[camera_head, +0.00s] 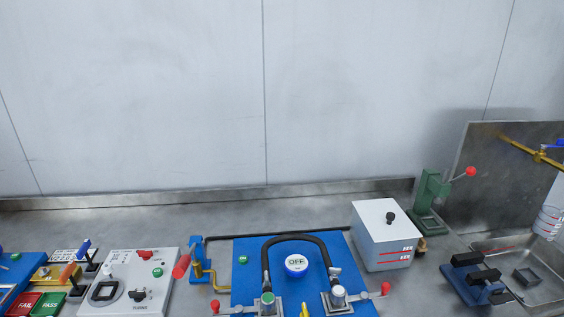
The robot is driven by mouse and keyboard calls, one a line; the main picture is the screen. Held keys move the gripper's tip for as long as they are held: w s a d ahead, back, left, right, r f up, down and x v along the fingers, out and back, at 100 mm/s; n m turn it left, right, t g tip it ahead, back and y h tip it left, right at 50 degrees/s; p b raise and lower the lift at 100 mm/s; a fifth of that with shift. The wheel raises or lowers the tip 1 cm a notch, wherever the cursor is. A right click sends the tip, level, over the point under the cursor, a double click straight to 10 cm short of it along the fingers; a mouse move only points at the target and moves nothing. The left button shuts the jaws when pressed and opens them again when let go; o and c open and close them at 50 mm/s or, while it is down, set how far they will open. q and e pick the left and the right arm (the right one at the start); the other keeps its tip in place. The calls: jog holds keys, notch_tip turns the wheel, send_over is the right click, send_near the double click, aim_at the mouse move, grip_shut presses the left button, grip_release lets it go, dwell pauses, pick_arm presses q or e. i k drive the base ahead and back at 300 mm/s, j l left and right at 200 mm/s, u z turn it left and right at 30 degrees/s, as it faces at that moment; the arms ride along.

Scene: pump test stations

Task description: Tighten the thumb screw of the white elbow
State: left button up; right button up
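A black hose (313,238) arches over a blue panel (245,268) at the bottom middle. Its right end meets a fitting with a white round top (338,291), which may be the white elbow. Its left end meets a similar fitting with a green top (267,298). The white-topped fitting sits in a grey metal mount beside a lever with a red knob (385,288). I cannot make out its thumb screw at this size. Neither of my grippers shows in this view.
A round "OFF" sign (296,263) is under the hose arch. A white box with a black knob (382,240) stands right of the panel. A green press (431,195), a dark blue vise (475,275) and a metal sink (535,262) are further right. A white control box (125,285) is left.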

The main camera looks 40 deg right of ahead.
aim_at(335, 271)
jog(key=l+z, duration=0.1)
jog(key=z, duration=1.45)
jog(key=k+l, duration=0.1)
jog(key=z, duration=0.05)
